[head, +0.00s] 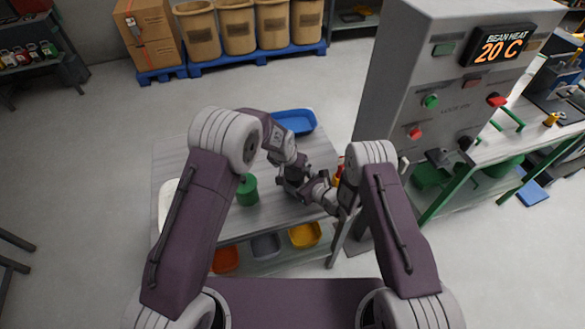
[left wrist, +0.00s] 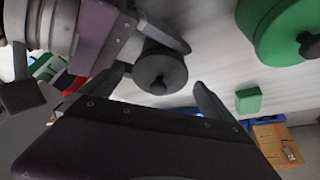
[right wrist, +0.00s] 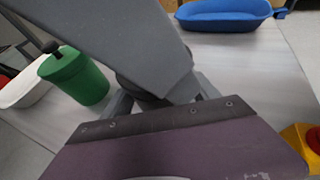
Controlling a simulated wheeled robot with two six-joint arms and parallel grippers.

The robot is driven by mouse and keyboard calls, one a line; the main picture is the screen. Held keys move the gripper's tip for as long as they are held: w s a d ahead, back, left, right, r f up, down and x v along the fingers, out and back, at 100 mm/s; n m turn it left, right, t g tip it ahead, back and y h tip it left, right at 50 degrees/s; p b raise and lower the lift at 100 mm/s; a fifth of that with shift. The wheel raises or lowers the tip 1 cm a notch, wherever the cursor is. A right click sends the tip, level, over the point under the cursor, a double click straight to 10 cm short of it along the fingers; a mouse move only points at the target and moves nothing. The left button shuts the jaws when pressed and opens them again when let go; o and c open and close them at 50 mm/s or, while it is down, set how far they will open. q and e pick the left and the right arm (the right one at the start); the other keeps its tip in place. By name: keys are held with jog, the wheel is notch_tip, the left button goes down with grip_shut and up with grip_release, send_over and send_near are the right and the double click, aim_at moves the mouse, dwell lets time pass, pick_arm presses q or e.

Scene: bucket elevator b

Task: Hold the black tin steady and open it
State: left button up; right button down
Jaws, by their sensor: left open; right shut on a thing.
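The black tin (left wrist: 165,66) stands on the grey table, its round lid with a small knob facing my left wrist camera. My right gripper (left wrist: 158,42) is shut on the tin's body from the side. My left gripper (left wrist: 160,92) is open above the lid, with one finger on either side of the knob and apart from it. In the head view, both grippers meet over the table, and the tin is mostly hidden among them. In the right wrist view, my left gripper covers most of the dark tin (right wrist: 138,88).
A green tin with a dark knob (head: 247,190) stands left of the grippers. A blue tray (head: 294,121) lies at the table's back. A white tray (right wrist: 28,88) is at the left and a yellow item (right wrist: 300,145) at the right. The grey machine (head: 440,80) stands to the right.

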pick_arm(q)
jog(key=shift+f, duration=0.1)
jog(key=c, duration=1.5)
jog(key=shift+c, duration=0.2)
jog(key=shift+r, duration=0.2)
jog(key=shift+r, duration=0.95)
notch_tip(320, 180, up, 4)
jog(key=shift+r, duration=0.1)
pick_arm(e)
jog(key=shift+c, duration=0.7)
grip_release()
